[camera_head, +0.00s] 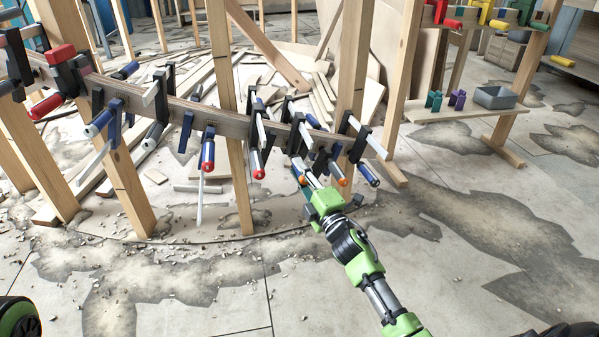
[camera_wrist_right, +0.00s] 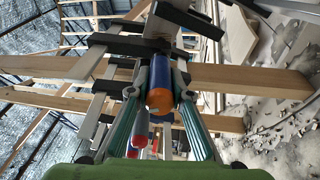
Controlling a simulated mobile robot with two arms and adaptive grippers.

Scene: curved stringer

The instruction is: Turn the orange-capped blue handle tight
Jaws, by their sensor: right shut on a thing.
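The orange-capped blue handle (camera_wrist_right: 160,98) points toward the camera in the right wrist view. It belongs to a clamp on the curved wooden stringer (camera_head: 228,122). My right gripper (camera_wrist_right: 165,92) is shut on it, with one green finger on each side. In the head view my right gripper (camera_head: 306,179) reaches up to the clamps near the stringer's right end, and an orange cap shows at its fingers. Most of the held handle is hidden there. My left gripper is not in view.
Another orange-capped handle (camera_head: 340,177) is close to the right of my gripper. A red-capped handle (camera_head: 258,164) is to its left. Wooden posts (camera_head: 349,80) stand behind the stringer. A grey bin (camera_head: 495,97) sits on a side shelf. The floor in front is mostly open.

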